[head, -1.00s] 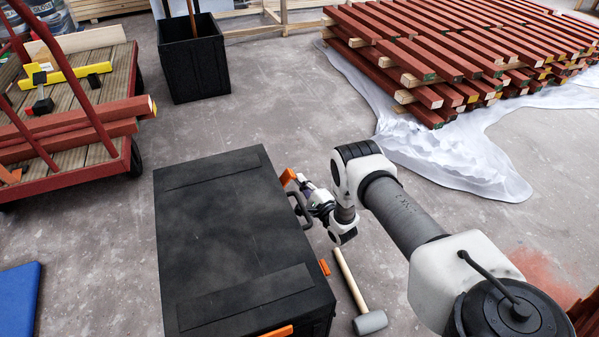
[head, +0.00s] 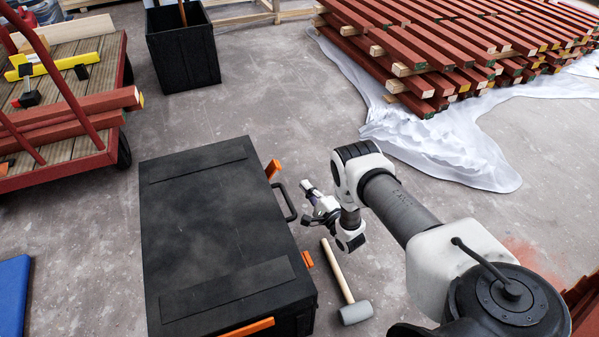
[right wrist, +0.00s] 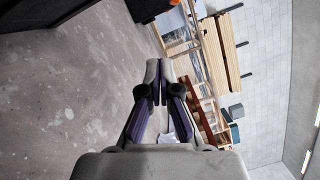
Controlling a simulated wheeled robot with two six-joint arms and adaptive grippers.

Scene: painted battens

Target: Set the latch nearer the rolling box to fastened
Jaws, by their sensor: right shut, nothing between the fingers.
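A large black case (head: 215,225) lies on the floor, its lid shut. On its right side are a far orange latch (head: 273,169), which juts out at an angle from the edge, and a nearer orange latch (head: 307,260), which looks flat against the side. A black handle (head: 288,203) is between them. A black open bin (head: 184,58) with a stick in it, perhaps the rolling box, stands beyond the case. My right gripper (head: 306,186) is right of the handle, apart from the case; its shut, empty fingers also show in the right wrist view (right wrist: 160,65). My left gripper is out of view.
A mallet (head: 347,290) lies right of the case. A red cart (head: 70,165) with battens is at left, and a batten stack (head: 440,50) stands on white sheeting at back right. Bare floor lies between.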

